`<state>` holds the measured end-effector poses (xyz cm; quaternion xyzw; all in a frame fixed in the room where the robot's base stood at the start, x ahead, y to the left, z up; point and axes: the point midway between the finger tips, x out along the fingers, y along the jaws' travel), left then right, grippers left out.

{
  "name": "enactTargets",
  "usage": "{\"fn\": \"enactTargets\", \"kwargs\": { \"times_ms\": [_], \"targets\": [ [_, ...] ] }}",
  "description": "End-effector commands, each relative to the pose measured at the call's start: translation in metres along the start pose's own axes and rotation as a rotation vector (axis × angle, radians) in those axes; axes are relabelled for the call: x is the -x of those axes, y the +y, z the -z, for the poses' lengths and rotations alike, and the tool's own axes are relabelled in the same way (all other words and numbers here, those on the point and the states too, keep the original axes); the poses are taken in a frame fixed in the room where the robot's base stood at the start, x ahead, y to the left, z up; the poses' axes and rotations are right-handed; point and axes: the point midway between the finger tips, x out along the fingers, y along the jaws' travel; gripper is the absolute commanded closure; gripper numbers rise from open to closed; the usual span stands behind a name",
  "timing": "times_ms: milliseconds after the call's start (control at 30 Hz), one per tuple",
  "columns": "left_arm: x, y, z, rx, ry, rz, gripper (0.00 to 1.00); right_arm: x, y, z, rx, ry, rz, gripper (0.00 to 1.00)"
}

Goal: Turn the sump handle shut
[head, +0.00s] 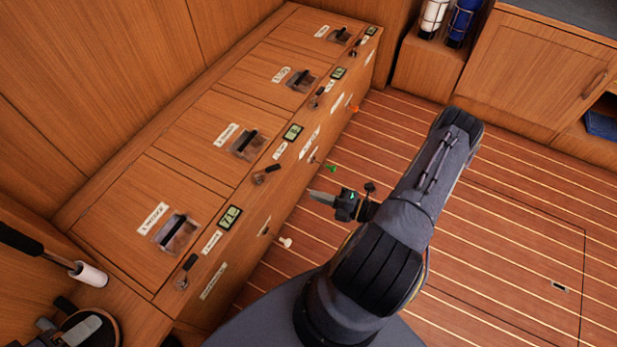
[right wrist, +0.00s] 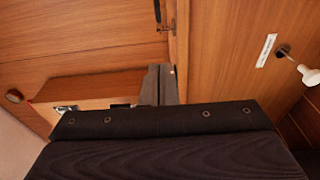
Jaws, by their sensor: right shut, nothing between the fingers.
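The wooden bench (head: 228,170) has a row of small levers along its front edge, by labels and small displays. The labels are too small to read, so I cannot tell which handle is the sump one. The levers are a near one (head: 186,266), a second (head: 266,173), a third (head: 318,98) and a far one (head: 354,50). Lower on the front are white (head: 286,242), green (head: 330,168) and orange (head: 355,109) knobs. My right gripper (head: 320,197) is shut and empty, apart from the green knob. Its fingers (right wrist: 159,84) show in the right wrist view. My left gripper is not in view.
Lidded hatches with recessed black pulls (head: 175,232) cover the bench top. White and blue cylinders (head: 461,20) stand at the back. The striped floor (head: 510,220) is clear on the right.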

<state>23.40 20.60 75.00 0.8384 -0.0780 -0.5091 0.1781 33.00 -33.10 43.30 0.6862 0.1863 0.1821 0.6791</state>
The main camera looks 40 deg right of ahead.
Motion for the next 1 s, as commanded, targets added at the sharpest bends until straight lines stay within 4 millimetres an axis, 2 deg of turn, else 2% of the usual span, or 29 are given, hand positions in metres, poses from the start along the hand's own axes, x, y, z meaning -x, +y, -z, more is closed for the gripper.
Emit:
{"fn": "enactTargets", "kwargs": {
  "times_ms": [467,500,733,1000],
  "targets": [
    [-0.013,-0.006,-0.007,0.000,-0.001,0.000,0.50,-0.095,-0.002,0.001,0.010,0.009,-0.006,1.00],
    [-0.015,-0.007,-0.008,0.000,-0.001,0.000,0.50,-0.100,-0.003,-0.005,0.015,0.007,-0.004,1.00],
    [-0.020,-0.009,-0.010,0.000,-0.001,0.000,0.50,-0.118,-0.002,-0.024,0.013,0.006,-0.003,1.00],
    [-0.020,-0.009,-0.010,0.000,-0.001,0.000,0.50,-0.121,0.000,-0.028,0.012,0.006,-0.004,1.00]
  ]
}}
